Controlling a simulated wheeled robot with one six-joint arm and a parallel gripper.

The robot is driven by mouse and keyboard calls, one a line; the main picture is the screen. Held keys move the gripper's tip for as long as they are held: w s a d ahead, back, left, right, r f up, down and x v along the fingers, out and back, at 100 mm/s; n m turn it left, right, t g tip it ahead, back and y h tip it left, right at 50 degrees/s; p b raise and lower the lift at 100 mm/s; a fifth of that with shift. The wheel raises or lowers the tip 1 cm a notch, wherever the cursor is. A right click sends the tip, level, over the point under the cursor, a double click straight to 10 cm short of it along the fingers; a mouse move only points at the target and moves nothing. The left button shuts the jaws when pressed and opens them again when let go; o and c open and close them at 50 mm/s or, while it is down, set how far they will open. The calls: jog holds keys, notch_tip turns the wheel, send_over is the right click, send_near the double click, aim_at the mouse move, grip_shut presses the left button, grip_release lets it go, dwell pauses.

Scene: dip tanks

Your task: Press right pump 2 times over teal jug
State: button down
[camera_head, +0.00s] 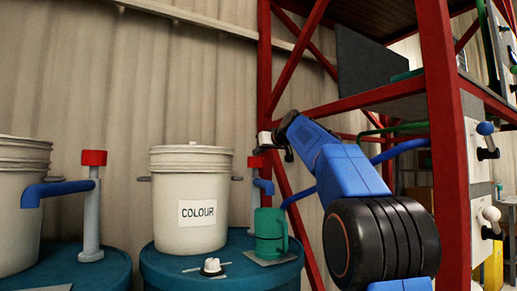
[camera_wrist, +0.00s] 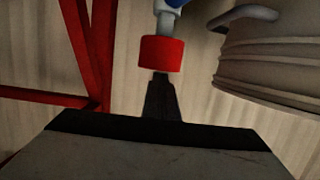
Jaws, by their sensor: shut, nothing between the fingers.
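The right pump's red cap (camera_head: 255,162) shows in the head view just below my gripper (camera_head: 266,141), with its blue spout (camera_head: 264,186) at its right. The teal jug (camera_head: 268,234) stands upright below this spout on a small grey plate. In the wrist view the red cap (camera_wrist: 161,53) lies just off the tips of my gripper (camera_wrist: 160,76), which is shut and empty. I cannot tell whether the tips touch the cap. The left pump's red cap (camera_head: 94,157) stands clear at the left.
A white bucket marked COLOUR (camera_head: 192,222) stands left of the jug on a teal drum (camera_head: 215,275). A small white valve handle (camera_head: 212,266) is in front of it. A red rack post (camera_head: 446,150) and braces stand close to my arm on the right.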

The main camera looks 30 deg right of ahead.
aim_at(259, 160)
dwell(0.3)
jog(key=shift+f, duration=1.95)
